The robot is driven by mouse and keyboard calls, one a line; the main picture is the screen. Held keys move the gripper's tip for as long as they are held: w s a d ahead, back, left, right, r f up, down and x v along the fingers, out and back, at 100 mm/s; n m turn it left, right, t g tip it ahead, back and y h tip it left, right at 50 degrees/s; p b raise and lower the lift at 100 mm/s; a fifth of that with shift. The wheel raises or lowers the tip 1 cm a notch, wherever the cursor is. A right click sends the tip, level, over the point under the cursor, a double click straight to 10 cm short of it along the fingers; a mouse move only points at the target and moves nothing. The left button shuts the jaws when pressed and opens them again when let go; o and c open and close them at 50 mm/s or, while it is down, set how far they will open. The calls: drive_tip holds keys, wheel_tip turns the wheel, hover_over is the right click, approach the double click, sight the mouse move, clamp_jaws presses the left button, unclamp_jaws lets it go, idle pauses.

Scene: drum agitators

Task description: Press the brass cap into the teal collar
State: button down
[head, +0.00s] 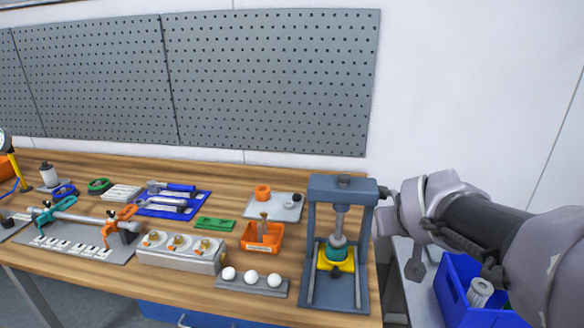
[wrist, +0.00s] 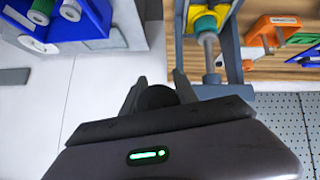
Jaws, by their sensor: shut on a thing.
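The teal collar (head: 336,246) sits in a yellow holder (head: 337,264) at the base of a blue-grey press (head: 312,225). The press's steel ram (head: 339,222) stands upright over the collar, its lower end at or just above it. I cannot make out the brass cap there. The holder (wrist: 203,22) and ram (wrist: 208,48) also show in the wrist view. My gripper (wrist: 160,92) is shut on a dark round knob (wrist: 158,98), seemingly the press handle, to the right of the press top. In the head view, my fingertips are hard to make out.
Left of the press are an orange bin (head: 262,240), a rack with white balls (head: 252,281), and a grey block with brass fittings (head: 180,253). A blue crate (head: 465,300) stands at right below my arm. Pegboards (head: 270,80) line the wall.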

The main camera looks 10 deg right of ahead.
drive_tip(key=shift+w, duration=0.1)
drive_tip(key=c, duration=1.3)
unclamp_jaws()
drive_tip(key=shift+r, duration=0.1)
drive_tip(key=shift+c, duration=0.2)
drive_tip(key=o, duration=0.3)
drive_tip(key=shift+w, duration=0.2)
drive_tip(key=shift+o, duration=0.2)
drive_tip(key=shift+s, duration=0.15)
drive_tip(key=p+v, duration=0.6)
drive_tip(key=v, duration=1.1)
drive_tip(key=shift+r, duration=0.1)
drive_tip(key=shift+c, duration=0.2)
